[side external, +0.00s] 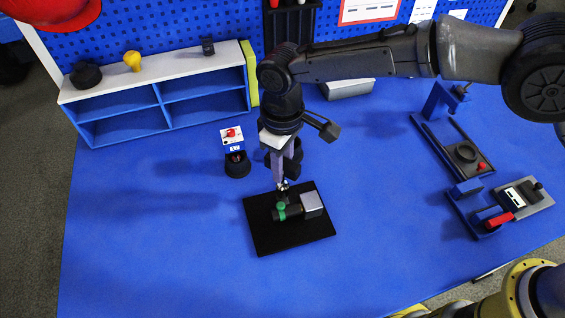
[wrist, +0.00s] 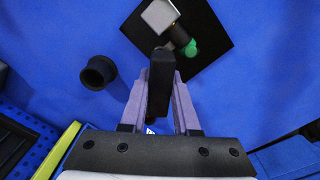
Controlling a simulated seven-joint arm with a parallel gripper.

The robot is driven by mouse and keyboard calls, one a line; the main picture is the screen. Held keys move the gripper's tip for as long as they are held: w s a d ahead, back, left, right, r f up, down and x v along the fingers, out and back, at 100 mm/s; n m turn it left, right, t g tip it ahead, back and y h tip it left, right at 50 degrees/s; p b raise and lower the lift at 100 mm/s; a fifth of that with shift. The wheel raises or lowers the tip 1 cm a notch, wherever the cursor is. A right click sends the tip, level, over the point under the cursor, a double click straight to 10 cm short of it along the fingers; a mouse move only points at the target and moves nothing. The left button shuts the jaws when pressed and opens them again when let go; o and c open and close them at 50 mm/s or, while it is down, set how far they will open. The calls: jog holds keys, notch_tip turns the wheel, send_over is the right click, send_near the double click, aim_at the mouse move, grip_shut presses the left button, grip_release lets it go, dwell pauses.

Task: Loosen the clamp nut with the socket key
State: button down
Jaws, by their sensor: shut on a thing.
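My gripper (side external: 284,172) points down above the black base plate (side external: 262,238). Its two purple fingers also show in the wrist view (wrist: 161,88), shut on a dark handle, apparently the socket key (wrist: 161,72). A small metallic end (side external: 283,186) shows below the fingers, close above the clamp; I cannot tell whether it touches the nut. The clamp on the plate has a grey block (side external: 311,202), a dark cylindrical body and a green part (side external: 281,211). The green part (wrist: 191,48) also shows beside the key in the wrist view. The nut itself is not clearly visible.
A blue shelf (side external: 160,100) is at the back left. Fixtures (side external: 465,152) and a red-handled device (side external: 498,219) are at the right. The front left is clear.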

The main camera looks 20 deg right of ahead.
jog(key=shift+r, duration=2.05)
jog(key=shift+r, duration=0.15)
jog(key=shift+r, duration=1.4)
